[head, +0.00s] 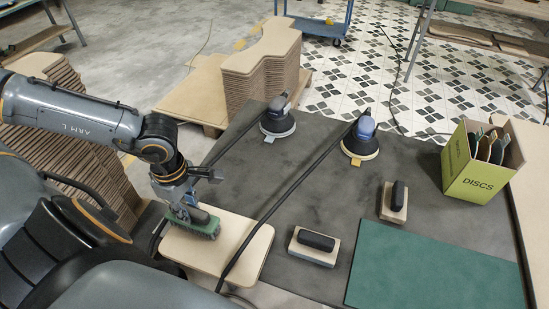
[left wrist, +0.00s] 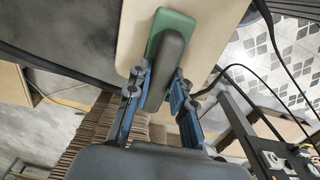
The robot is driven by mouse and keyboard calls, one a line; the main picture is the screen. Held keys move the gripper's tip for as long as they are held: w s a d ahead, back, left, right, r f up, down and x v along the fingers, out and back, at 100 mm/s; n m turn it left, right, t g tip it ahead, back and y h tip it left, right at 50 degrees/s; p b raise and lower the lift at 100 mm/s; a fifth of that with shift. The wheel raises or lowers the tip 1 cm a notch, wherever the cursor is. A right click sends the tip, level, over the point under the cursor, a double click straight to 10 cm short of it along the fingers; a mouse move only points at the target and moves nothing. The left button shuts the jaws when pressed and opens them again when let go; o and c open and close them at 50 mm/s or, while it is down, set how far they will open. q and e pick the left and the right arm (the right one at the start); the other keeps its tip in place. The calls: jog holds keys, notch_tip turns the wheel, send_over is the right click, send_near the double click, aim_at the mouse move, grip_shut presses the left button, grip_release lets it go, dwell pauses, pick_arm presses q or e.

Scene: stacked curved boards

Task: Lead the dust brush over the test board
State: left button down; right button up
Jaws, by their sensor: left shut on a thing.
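The dust brush (head: 203,226) has a green base with bristles and a dark handle. My left gripper (head: 181,203) is shut on its handle. In the left wrist view the handle (left wrist: 168,60) sits between the two blue fingers of the gripper (left wrist: 160,80). The test board (head: 238,258) is a pale wooden board with rounded corners at the near left of the dark table. The brush is over its far left part, with the bristles at or just above the surface; I cannot tell if they touch. The board also shows in the left wrist view (left wrist: 205,45). My right gripper is not shown.
A black hose (head: 250,222) crosses the board's right part. Two sanders (head: 278,120) (head: 361,138), two sanding blocks (head: 315,246) (head: 394,201), a green sheet (head: 435,268) and a DISCS box (head: 476,178) occupy the dark table (head: 310,190). Stacked curved boards (head: 262,70) stand behind.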

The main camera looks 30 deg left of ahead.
aim_at(201, 213)
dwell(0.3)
pick_arm(q)
jog(key=shift+w+d+f+b, duration=0.15)
jog(key=shift+d+b, duration=0.35)
jog(key=shift+w+d+f+b, duration=0.1)
jog(key=shift+w+d+b, duration=0.05)
jog(key=shift+d+b, duration=0.3)
jog(key=shift+w+d+b, duration=0.1)
jog(key=shift+d+b, duration=0.35)
jog(key=shift+d, duration=0.05)
jog(key=shift+d+r, duration=0.1)
jog(key=shift+d, duration=0.05)
jog(key=shift+w+d+b, duration=0.25)
jog(key=shift+d+b, duration=0.6)
jog(key=shift+b, duration=0.05)
jog(key=shift+d+r+p, duration=0.1)
jog(key=shift+d+p, duration=0.3)
jog(key=shift+w+d, duration=0.2)
jog(key=shift+d, duration=0.05)
